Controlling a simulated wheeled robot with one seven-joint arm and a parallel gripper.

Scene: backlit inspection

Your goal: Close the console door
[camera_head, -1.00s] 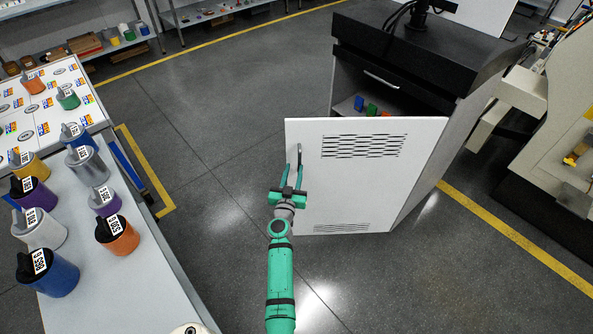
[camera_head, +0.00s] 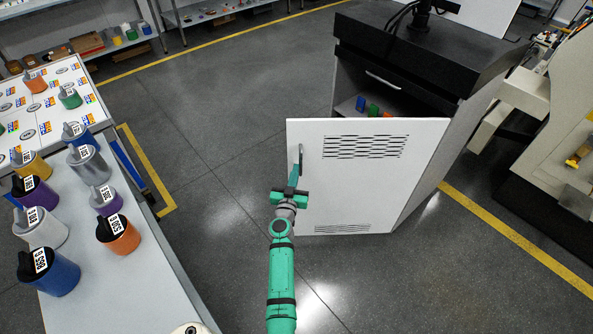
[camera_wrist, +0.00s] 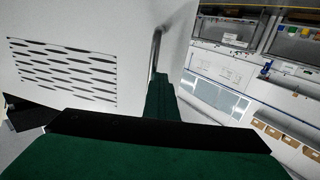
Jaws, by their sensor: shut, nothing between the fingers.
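The console (camera_head: 430,62) is a dark-topped grey cabinet at the upper right of the head view. Its white door (camera_head: 375,185) stands open towards me, with vent slots near its top and bottom. A grey bar handle (camera_head: 301,152) is near the door's left edge; it also shows in the wrist view (camera_wrist: 156,48). My green gripper (camera_head: 294,171) is at the handle, with its fingers shut together. In the wrist view the shut fingers (camera_wrist: 159,92) overlap the handle's lower part, and nothing shows between them. Whether they touch the handle is unclear.
A table (camera_head: 150,270) with several coloured canisters stands on the left. Colored items sit on a shelf (camera_head: 345,107) inside the console. A beige machine (camera_head: 560,110) is at the right. The floor between the table and the door is clear.

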